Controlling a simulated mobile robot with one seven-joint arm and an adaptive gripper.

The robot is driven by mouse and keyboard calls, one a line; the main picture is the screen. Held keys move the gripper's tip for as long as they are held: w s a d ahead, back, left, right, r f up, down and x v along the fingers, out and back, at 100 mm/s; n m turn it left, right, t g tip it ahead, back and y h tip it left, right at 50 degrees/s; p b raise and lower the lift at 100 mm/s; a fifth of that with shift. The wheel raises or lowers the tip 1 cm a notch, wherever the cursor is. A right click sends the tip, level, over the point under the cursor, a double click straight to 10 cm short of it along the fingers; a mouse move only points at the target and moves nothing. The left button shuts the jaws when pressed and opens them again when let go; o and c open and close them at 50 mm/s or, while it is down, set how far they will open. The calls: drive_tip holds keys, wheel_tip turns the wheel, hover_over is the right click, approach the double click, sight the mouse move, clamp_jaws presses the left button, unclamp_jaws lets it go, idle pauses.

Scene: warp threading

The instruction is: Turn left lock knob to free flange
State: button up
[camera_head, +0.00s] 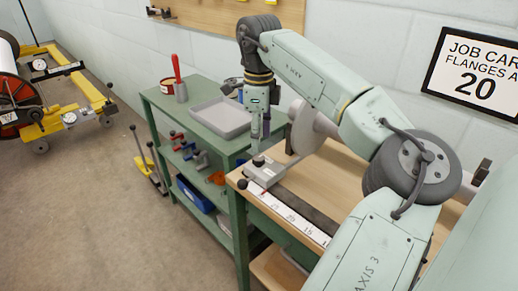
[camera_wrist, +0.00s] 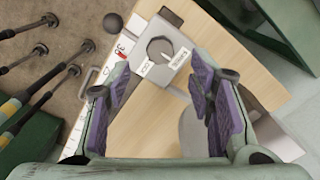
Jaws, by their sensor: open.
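The left lock block (camera_head: 264,171) is a grey block on the near left corner of the wooden bench, with a black knob (camera_head: 258,160) on top. In the wrist view the block (camera_wrist: 178,66) carries a round knob or dial (camera_wrist: 160,48) beside small white labels, too small to read. The flange (camera_head: 305,127) is a pale grey disc behind the block, partly hidden by my arm; a grey disc also shows in the wrist view (camera_wrist: 197,130). My gripper (camera_head: 261,142) points down just above the block. In the wrist view its purple-padded fingers (camera_wrist: 161,92) are apart and empty.
A white ruler strip (camera_head: 290,218) runs along the bench's front edge. To the left, a green cart (camera_head: 184,122) holds a grey tray (camera_head: 220,119) and a cup with a red-handled tool (camera_head: 180,90). A yellow-framed machine (camera_head: 75,105) stands at the far left.

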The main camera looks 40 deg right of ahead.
sight(259, 158)
wheel_tip(259, 158, up, 6)
drive_tip(key=shift+r, duration=0.15)
idle(0.6)
